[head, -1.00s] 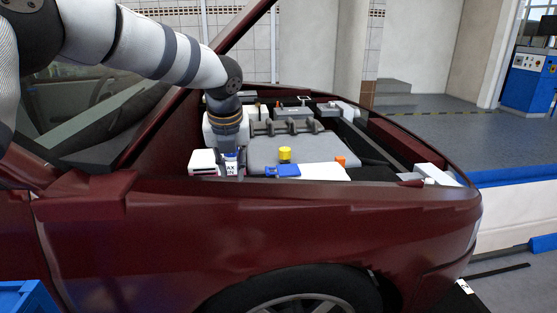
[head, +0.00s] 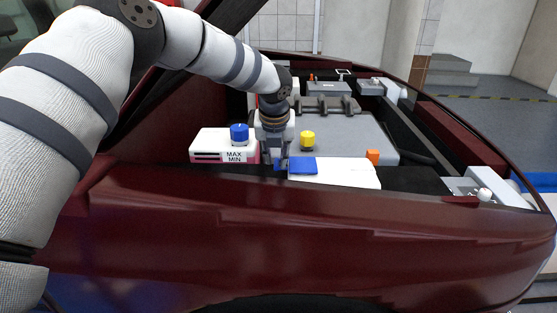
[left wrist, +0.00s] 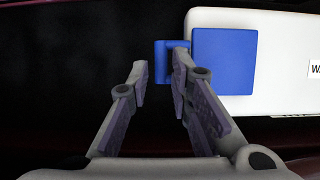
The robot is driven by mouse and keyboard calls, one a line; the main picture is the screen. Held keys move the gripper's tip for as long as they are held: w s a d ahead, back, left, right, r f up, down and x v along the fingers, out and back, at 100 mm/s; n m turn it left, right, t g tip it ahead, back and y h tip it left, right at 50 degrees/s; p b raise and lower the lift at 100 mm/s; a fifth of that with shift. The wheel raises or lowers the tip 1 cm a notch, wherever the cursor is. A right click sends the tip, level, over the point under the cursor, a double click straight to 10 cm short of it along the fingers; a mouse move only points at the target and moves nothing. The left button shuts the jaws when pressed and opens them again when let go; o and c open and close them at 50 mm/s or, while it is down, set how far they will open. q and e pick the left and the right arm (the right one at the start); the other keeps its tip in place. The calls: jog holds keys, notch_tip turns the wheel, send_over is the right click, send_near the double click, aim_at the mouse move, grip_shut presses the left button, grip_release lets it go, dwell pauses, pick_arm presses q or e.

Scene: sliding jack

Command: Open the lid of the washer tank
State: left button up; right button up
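The white washer tank (head: 345,174) sits near the fender edge of the engine bay; it also shows in the left wrist view (left wrist: 285,100), with part of a label at the right edge. Its square blue lid (head: 303,166) lies flat on the tank's left end. In the left wrist view the lid (left wrist: 224,62) has a small blue tab (left wrist: 162,62) sticking out to the left. My left gripper (head: 278,164) points down just left of the lid. Its fingers (left wrist: 160,65) are apart, the right one overlapping the tab in view; I cannot tell whether it touches.
A white tank marked MAX MIN (head: 215,147) with a blue round cap (head: 239,133) stands left of my gripper. A yellow cap (head: 307,140) on the grey engine cover (head: 350,135) and an orange piece (head: 373,156) are close by. The dark red fender (head: 300,235) runs in front.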

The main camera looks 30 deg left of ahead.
pick_arm(q)
jog(key=shift+w+a+f, duration=0.1)
jog(key=shift+w+f, duration=0.2)
jog(key=shift+f, duration=0.25)
grip_shut()
pick_arm(e)
jog(key=shift+f, duration=0.1)
